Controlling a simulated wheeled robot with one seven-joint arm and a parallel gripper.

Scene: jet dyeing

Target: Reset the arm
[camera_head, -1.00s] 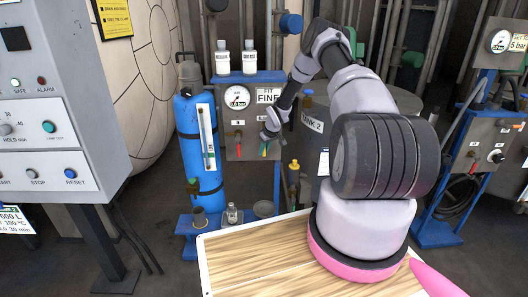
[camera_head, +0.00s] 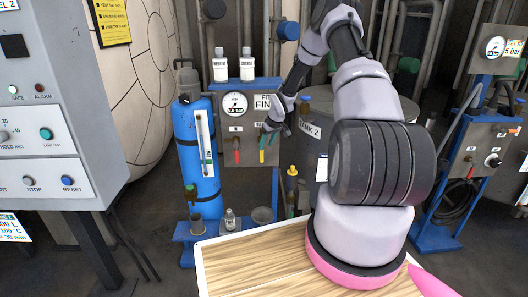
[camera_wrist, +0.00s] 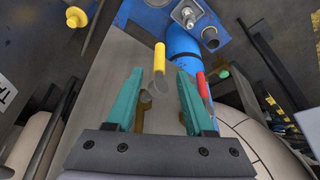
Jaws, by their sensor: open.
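My gripper (camera_head: 280,122) hangs in front of the grey valve panel (camera_head: 232,176), near its right edge; in the head view its jaws are small and partly hidden by my wrist. In the wrist view my gripper (camera_wrist: 159,76) is open, with two teal fingers apart and nothing held. A yellow handle (camera_wrist: 159,58) shows beyond and between the fingertips, apart from them. A red handle (camera_wrist: 202,86) is beside the right finger. In the head view the yellow handle (camera_head: 262,154) and red handle (camera_head: 237,152) hang on the panel below the gauge (camera_head: 235,104).
A blue cylinder (camera_head: 184,130) stands left of the panel. A tank (camera_head: 308,165) is behind my arm. A control cabinet (camera_head: 80,185) is at left, and a wood-topped surface (camera_head: 240,262) lies in front.

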